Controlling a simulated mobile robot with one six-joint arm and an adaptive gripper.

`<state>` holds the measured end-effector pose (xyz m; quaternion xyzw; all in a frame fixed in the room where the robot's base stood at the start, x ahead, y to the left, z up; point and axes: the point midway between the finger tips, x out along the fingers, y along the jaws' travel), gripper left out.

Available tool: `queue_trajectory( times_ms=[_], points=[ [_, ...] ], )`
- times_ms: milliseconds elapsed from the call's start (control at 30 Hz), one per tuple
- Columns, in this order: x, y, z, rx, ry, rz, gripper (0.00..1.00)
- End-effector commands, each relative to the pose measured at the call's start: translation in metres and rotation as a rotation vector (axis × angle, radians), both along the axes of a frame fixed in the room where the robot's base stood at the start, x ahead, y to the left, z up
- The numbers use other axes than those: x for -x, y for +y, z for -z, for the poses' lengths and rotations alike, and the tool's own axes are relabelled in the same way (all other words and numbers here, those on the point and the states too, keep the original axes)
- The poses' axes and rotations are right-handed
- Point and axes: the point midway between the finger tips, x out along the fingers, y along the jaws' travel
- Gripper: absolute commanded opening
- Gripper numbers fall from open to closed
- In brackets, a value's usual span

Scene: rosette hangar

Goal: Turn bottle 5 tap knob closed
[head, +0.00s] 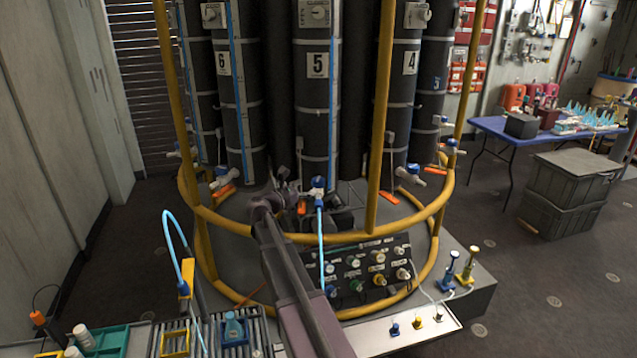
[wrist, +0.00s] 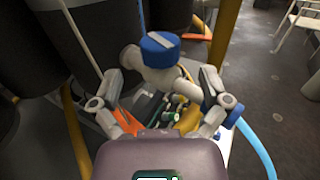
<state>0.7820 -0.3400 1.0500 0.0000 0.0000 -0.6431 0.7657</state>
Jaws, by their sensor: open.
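Bottle 5 (head: 318,110) is a tall black cylinder with a white 5 label, in the middle of the head view. Its tap knob (head: 318,182) is blue, low on the bottle, with a light-blue hose hanging below it. In the wrist view a blue round knob (wrist: 158,48) with a pale stripe on top sits on a white tap body (wrist: 160,72). My gripper (head: 291,190) is just left of the tap in the head view. In the wrist view my gripper (wrist: 160,88) is open, its fingers on either side of the tap body; contact cannot be told.
Yellow rails (head: 385,100) ring the bottles, one upright to the right of bottle 5. A control panel (head: 368,270) with several knobs stands below. The light-blue hose (wrist: 258,150) runs along the right in the wrist view. Neighbouring bottles stand close on both sides.

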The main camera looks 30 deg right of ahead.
Motion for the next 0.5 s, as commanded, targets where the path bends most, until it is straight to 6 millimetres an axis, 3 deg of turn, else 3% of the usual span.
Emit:
queue_trajectory(
  times_ms=[200, 500],
  points=[
    [-0.006, -0.032, 0.000, 0.000, 0.000, 0.003, 0.96],
    [-0.009, -0.053, 0.000, 0.000, 0.000, 0.001, 0.96]
  ],
)
